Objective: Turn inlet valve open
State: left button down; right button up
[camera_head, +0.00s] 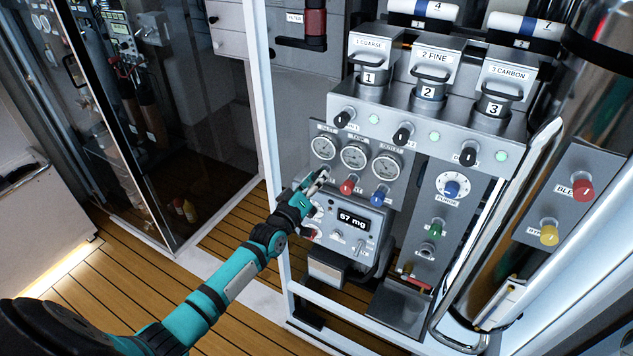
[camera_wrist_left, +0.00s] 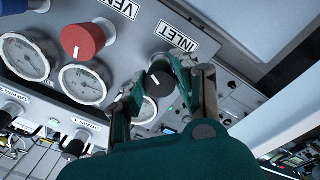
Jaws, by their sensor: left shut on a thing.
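The inlet valve is a small black knob with a white mark (camera_wrist_left: 158,80), beside a plate reading INLET (camera_wrist_left: 177,40) on the grey panel in the left wrist view. My left gripper (camera_wrist_left: 156,86) is shut on this knob, with one dark green finger on each side of it. In the head view my teal left arm comes in from the lower left, and the gripper (camera_head: 318,180) is at the panel just below the leftmost gauge (camera_head: 324,147). There the gripper hides most of the knob. My right gripper is not in view.
A red knob (camera_head: 347,186) and a blue knob (camera_head: 380,196) sit just right of the gripper. Two more gauges (camera_head: 355,155) (camera_head: 387,165) are above them. A display reading 57 mg (camera_head: 354,219) is below. The wooden floor (camera_head: 150,265) at the left is clear.

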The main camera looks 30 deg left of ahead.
pick_arm(q)
jog(key=shift+d+f, duration=0.1)
jog(key=shift+f, duration=0.15)
jog(key=c, duration=1.4)
grip_release()
jog(key=o, duration=0.4)
jog(key=shift+r, duration=0.2)
jog(key=shift+s, duration=0.1)
jog(key=s, duration=1.2)
jog(key=shift+a+f, duration=0.25)
jog(key=shift+a, duration=0.1)
